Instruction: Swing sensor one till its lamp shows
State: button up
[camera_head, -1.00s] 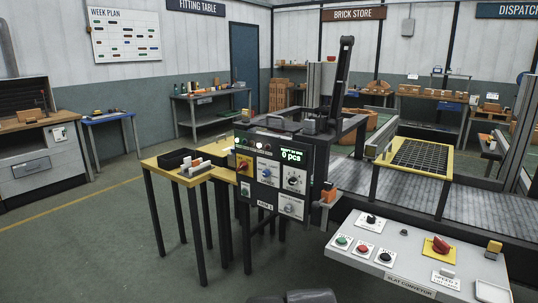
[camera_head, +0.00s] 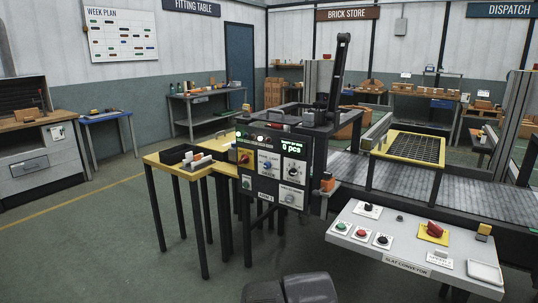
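An orange block-like sensor (camera_head: 328,182) sits on a bracket at the near edge of the conveyor, just right of the black control box (camera_head: 270,165). A second sensor-like piece, yellow and dark (camera_head: 484,231), stands at the back right of the slat conveyor panel (camera_head: 345,228). I cannot read which is sensor one, and I see no lit lamp on either. Dark rounded parts of my own arm (camera_head: 310,288) show at the bottom edge, well apart from both. My gripper itself is not in view.
The control box has a lit green display and several knobs. A yellow-topped table (camera_head: 155,160) with a black tray stands to its left. The conveyor panel carries buttons and a red switch (camera_head: 435,230). Floor at the front left (camera_head: 110,250) is clear.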

aim_at(326, 186)
jog(key=i+l, duration=1)
jog(key=l, duration=0.15)
jog(key=i+j+u, duration=0.05)
